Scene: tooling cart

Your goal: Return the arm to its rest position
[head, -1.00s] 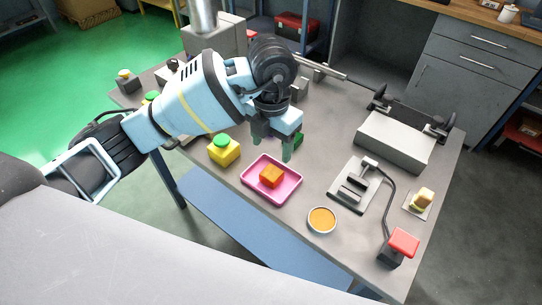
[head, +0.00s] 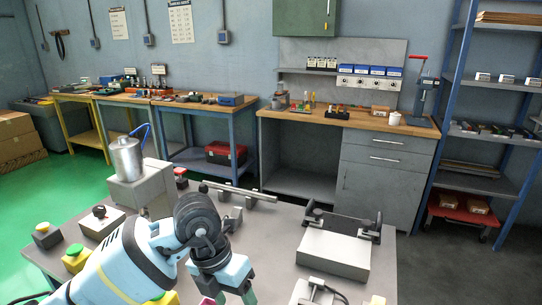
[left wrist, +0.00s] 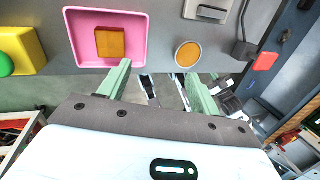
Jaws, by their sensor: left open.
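My left arm comes in from the lower left in the head view, and its gripper (head: 234,297) points down at the bottom edge, with the fingertips cut off. In the left wrist view the left gripper (left wrist: 160,80) is open, with two green fingers apart and nothing between them. A pink tray (left wrist: 75,50) with an orange block (left wrist: 110,43) in it lies beyond the left finger. A round orange-filled dish (left wrist: 188,54) lies beyond the gap between the fingers. My right gripper is not in view.
A grey box with black handles (head: 334,257) stands on the cart's right side. A metal canister (head: 127,158) on a grey block stands at the back left. A button box (head: 47,234) sits at the left. A yellow block with a green button (left wrist: 22,50) is near the tray.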

